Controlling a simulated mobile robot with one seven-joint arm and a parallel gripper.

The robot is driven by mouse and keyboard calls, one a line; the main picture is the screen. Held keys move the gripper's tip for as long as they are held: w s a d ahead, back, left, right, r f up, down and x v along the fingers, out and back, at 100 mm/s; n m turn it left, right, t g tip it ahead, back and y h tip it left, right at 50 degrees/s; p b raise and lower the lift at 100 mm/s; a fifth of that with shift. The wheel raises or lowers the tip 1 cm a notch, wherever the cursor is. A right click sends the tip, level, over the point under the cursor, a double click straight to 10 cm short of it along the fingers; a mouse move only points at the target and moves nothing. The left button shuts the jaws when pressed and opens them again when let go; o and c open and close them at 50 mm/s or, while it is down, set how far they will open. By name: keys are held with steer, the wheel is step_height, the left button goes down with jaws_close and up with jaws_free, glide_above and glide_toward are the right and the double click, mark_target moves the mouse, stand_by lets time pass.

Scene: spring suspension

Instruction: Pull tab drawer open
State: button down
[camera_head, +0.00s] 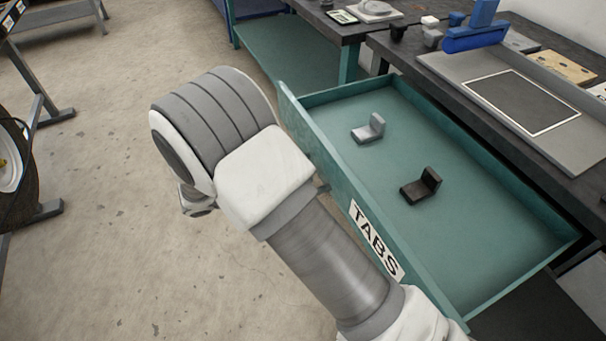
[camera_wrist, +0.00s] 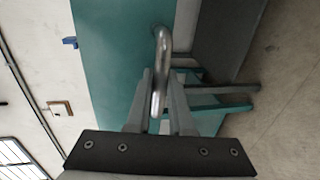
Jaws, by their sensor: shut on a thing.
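The teal drawer (camera_head: 480,225) with the "TABS" label (camera_head: 376,240) stands far out from under the workbench in the head view. A grey L-shaped tab (camera_head: 369,129) and a dark L-shaped tab (camera_head: 421,187) lie apart on its floor. In the wrist view, the drawer's teal front (camera_wrist: 115,60) carries a curved metal handle (camera_wrist: 162,55). My gripper (camera_wrist: 160,100) is shut on this handle, with a finger on each side of it. In the head view my arm hides the handle and my gripper's fingers.
The dark workbench (camera_head: 390,52) runs behind the drawer, with a grey board (camera_head: 455,72) and a blue fixture (camera_head: 476,38) on it. A wheel (camera_head: 15,170) on a stand is at the left edge. The concrete floor (camera_head: 100,220) between is clear.

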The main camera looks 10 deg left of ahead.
steer(key=c, duration=0.8)
jaws_free()
steer(key=p+v, duration=0.3)
steer(key=v, duration=1.4)
steer(key=shift+a, duration=0.2)
steer(key=shift+s+r, duration=0.1)
